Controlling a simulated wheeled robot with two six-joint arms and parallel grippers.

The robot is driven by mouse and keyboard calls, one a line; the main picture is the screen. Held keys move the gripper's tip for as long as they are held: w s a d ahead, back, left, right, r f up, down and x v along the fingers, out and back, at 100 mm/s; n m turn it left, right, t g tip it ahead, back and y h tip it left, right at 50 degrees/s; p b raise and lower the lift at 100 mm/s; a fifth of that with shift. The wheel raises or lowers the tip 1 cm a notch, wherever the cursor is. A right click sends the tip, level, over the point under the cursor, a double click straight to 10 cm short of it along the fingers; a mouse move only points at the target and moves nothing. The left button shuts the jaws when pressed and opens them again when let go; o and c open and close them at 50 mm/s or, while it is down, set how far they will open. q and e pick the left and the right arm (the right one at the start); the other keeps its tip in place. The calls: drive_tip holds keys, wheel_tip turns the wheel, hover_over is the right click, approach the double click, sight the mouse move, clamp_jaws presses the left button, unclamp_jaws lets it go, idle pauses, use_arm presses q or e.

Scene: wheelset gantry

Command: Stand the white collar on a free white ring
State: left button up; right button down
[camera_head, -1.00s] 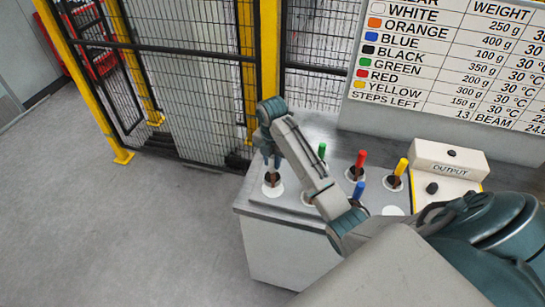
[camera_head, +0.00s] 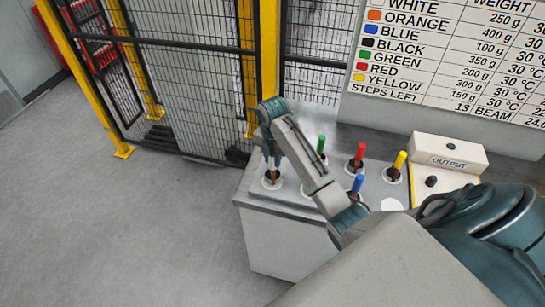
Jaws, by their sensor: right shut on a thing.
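My right gripper (camera_head: 271,160) is at the left end of the grey bench, pointing down. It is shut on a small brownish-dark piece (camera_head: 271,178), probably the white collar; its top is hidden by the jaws. The piece is at the left white ring (camera_head: 271,185), covering its middle; I cannot tell whether it touches. A bare white ring (camera_head: 392,204) lies at the front right of the bench. My left gripper is not in view.
Green (camera_head: 321,145), red (camera_head: 359,155), yellow (camera_head: 399,162) and blue (camera_head: 357,184) collars stand on the bench (camera_head: 252,201). My right forearm crosses over the middle. An output box (camera_head: 447,158) stands at the right, below a weight board (camera_head: 450,70). A mesh fence (camera_head: 190,75) is behind.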

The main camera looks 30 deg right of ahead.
drive_tip(key=shift+f+b, duration=0.3)
drive_tip(key=shift+f, duration=0.55)
idle(0.3)
drive_tip(key=c, duration=1.1)
unclamp_jaws()
